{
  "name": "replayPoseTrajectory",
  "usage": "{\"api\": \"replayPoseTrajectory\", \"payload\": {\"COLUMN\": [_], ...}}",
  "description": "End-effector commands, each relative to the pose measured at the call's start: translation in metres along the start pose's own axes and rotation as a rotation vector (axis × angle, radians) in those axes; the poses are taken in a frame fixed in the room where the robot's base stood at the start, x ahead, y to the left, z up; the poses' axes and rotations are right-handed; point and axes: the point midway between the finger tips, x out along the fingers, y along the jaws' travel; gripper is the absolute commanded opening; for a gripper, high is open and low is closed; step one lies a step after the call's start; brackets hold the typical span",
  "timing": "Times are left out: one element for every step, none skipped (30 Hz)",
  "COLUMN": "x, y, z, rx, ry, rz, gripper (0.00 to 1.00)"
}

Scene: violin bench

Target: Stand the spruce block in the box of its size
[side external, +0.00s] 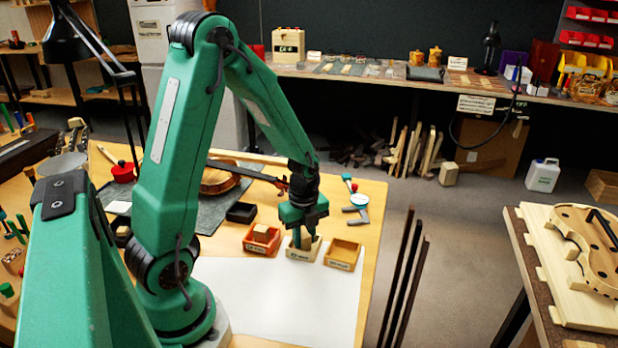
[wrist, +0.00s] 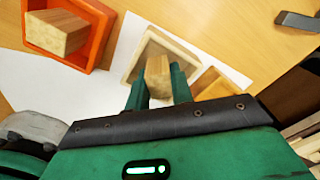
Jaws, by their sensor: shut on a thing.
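A pale wooden block, the spruce block (wrist: 158,72), is gripped upright between the two green fingers of my gripper (wrist: 159,84), in the wrist view. In the side view, my gripper (side external: 303,222) points down over the cream box (side external: 304,254), the middle one of three. The block's lower end (side external: 305,240) is at or inside that box's opening; whether it touches the floor is hidden. The cream box also shows in the wrist view (wrist: 187,49). A red-orange box (side external: 262,249) stands to its left and a yellow-orange box (side external: 343,256) to its right.
Another wooden block (wrist: 57,32) sits in the red-orange box. The yellow-orange box looks empty in the side view. A white sheet (side external: 280,305) lies clear in front of the boxes.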

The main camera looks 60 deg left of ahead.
Motion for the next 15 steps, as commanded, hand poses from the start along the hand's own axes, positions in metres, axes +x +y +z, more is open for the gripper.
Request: {"api": "replayPoseTrajectory", "payload": {"x": [0.0009,0.0016,0.0025,0.0031,0.0029,0.0028,0.0027,0.0027,0.0027,0.0027,0.0027,0.0027,0.0027,0.0026,0.0024], "y": [0.0001,0.0002,0.0002,0.0002,0.0001,0.0001,0.0001,0.0001,0.0001,0.0001,0.0001,0.0001,0.0,0.0,0.0], "z": [0.0,-0.0001,-0.0001,-0.0001,-0.0001,0.0,0.0,0.0,0.0,0.0,0.0,0.0,0.0,0.0,0.0], "rx": [0.0,0.0,0.0,0.0,0.0,0.0,0.0,0.0,0.0,0.0,0.0,0.0,0.0,0.0,0.0], "ry": [0.0,0.0,0.0,0.0,0.0,0.0,0.0,0.0,0.0,0.0,0.0,0.0,0.0,0.0,0.0], "rz": [0.001,0.001,0.001,0.001,0.001,0.0,0.0,0.0,0.0,0.0,0.0,0.0,0.0,0.0,0.0], "gripper": [0.0,0.0,0.0,0.0,0.27,0.32,0.32,0.32,0.32,0.32,0.32,0.32,0.32,0.32,0.32]}}
